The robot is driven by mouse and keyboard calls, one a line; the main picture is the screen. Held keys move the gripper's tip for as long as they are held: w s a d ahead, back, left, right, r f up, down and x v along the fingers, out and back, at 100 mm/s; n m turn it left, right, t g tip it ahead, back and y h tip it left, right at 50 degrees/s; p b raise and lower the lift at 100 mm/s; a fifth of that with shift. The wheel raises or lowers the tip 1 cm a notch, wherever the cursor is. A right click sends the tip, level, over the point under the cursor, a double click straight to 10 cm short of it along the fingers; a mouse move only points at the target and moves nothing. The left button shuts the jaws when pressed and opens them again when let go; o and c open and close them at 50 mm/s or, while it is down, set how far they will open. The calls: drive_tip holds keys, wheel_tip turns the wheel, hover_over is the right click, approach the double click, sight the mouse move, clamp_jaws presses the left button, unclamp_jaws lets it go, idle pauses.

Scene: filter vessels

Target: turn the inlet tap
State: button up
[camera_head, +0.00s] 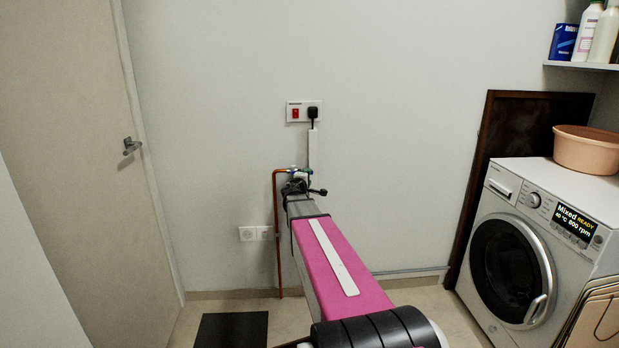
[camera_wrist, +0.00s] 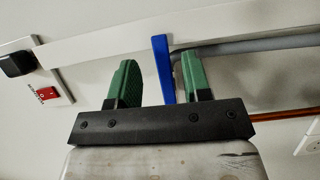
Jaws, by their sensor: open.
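The inlet tap shows in the wrist view as a blue lever (camera_wrist: 163,70) beside a grey pipe (camera_wrist: 255,44). My gripper (camera_wrist: 158,59) is open, with its two green fingers on either side of the lever. The lever stands nearer the right finger; I cannot tell whether they touch.
A switch and plug plate (camera_head: 303,111) is on the wall above the tap, with a white conduit (camera_head: 314,150) below it. A washing machine (camera_head: 545,235) stands at the right under a shelf (camera_head: 582,65). A closed door (camera_head: 85,150) is at the left.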

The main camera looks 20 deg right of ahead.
drive_tip(key=v, duration=0.8)
drive_tip(key=shift+s, duration=0.6)
drive_tip(key=shift+d, duration=0.1)
drive_tip(key=s+a+f+m+g+y, duration=0.4)
drive_tip(key=s+f+m+g, duration=0.45)
drive_tip(key=s+f, duration=0.65)
drive_tip(key=s+a+f+g+y, duration=0.2)
drive_tip(key=s+a+f+y, duration=0.1)
drive_tip(key=a, duration=0.4)
drive_tip(key=s+a+f+m+g+y, duration=0.1)
drive_tip(key=s+a+f+g+y, duration=0.2)
drive_tip(key=a, duration=0.4)
drive_tip(key=shift+s+a+f+y, duration=0.2)
drive_tip(key=shift+s+f+y, duration=0.5)
drive_tip(key=shift+s+f, duration=0.2)
